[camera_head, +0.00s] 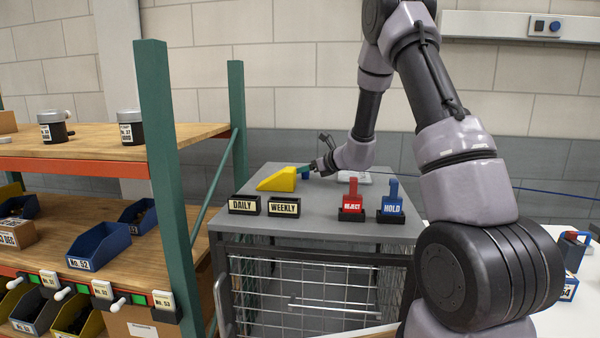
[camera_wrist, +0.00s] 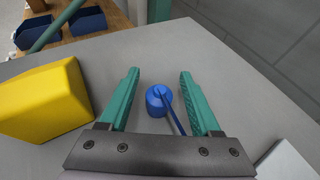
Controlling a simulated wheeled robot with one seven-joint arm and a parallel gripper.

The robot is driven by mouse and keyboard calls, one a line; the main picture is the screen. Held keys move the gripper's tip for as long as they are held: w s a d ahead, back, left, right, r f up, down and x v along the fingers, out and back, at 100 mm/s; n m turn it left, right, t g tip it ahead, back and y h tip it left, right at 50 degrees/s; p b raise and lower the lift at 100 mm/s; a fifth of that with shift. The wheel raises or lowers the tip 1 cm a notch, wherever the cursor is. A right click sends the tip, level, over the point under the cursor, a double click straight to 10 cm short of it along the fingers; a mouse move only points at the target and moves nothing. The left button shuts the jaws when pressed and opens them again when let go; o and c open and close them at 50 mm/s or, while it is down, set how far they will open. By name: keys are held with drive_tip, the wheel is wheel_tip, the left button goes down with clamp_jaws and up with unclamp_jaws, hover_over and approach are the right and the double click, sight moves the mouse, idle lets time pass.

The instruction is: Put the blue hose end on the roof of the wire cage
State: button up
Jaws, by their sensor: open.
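The blue hose end (camera_wrist: 156,103) is a short blue cylinder with a thin blue hose running from it. In the wrist view it stands on the grey roof (camera_wrist: 220,65), between the teal fingers of my gripper (camera_wrist: 159,72). The fingers are apart, with a gap on each side of the hose end. In the head view the wire cage (camera_head: 300,295) has a grey roof, and my gripper (camera_head: 314,167) is low over its back part. The hose end (camera_head: 304,174) shows there as a small blue patch, partly hidden.
A yellow wedge (camera_head: 278,180) lies left of my gripper. DAILY (camera_head: 243,205) and WEEKLY (camera_head: 284,207) plates, a red REJECT stand (camera_head: 351,203) and a blue HOLD stand (camera_head: 391,205) line the roof's front. The blue hose (camera_head: 560,192) stretches right. A shelf rack (camera_head: 160,180) stands left.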

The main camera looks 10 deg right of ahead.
drive_tip(key=v, duration=1)
drive_tip(key=shift+s+d+r, duration=0.1)
drive_tip(key=shift+s+r, duration=0.1)
drive_tip(key=s+a+r+n+g, duration=0.2)
drive_tip(key=s+a+r+n, duration=0.1)
drive_tip(key=s+r+n, duration=0.4)
drive_tip(key=s+a+r+n+g, duration=0.3)
drive_tip(key=s+a+r+n, duration=0.15)
drive_tip(key=s, duration=0.45)
drive_tip(key=s+d+r+n+t+h, duration=0.1)
drive_tip(key=s+d+r+n+h, duration=0.1)
drive_tip(key=s+n, duration=0.4)
drive_tip(key=s+d+r+n+h, duration=0.2)
drive_tip(key=s+d+n+h, duration=0.2)
drive_tip(key=s, duration=0.6)
drive_tip(key=shift+s+d+n+t+h, duration=0.4)
drive_tip(key=shift+d+n, duration=0.8)
drive_tip(key=shift+n, duration=0.05)
